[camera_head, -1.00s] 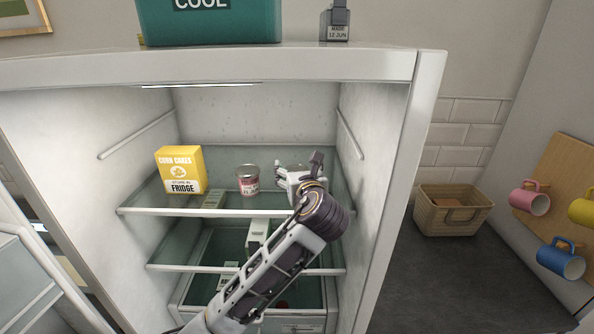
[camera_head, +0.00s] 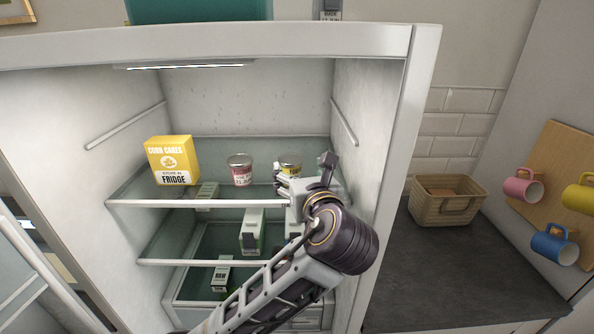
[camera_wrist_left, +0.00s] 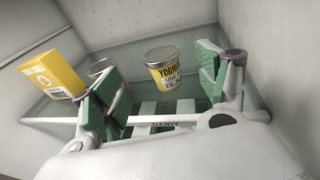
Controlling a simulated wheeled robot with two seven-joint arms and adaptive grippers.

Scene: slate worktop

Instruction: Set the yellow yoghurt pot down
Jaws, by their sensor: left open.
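The yellow yoghurt pot (camera_head: 290,163) stands upright on the upper glass shelf (camera_head: 250,203) of the fridge, partly hidden behind my gripper in the head view. In the left wrist view the yoghurt pot (camera_wrist_left: 163,69) shows in full, with a grey lid and a yellow label. My left gripper (camera_head: 302,180) is open in front of the pot. In the left wrist view its green-padded fingers (camera_wrist_left: 155,88) are spread wide, with the pot beyond them and clear of both pads. My right gripper is not in view.
A pink-labelled pot (camera_head: 240,170) stands left of the yoghurt pot, and a yellow corn cakes box (camera_head: 172,160) stands further left. Cartons (camera_head: 252,232) stand on the lower shelf. The fridge's right wall (camera_head: 362,120) is close to my arm.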

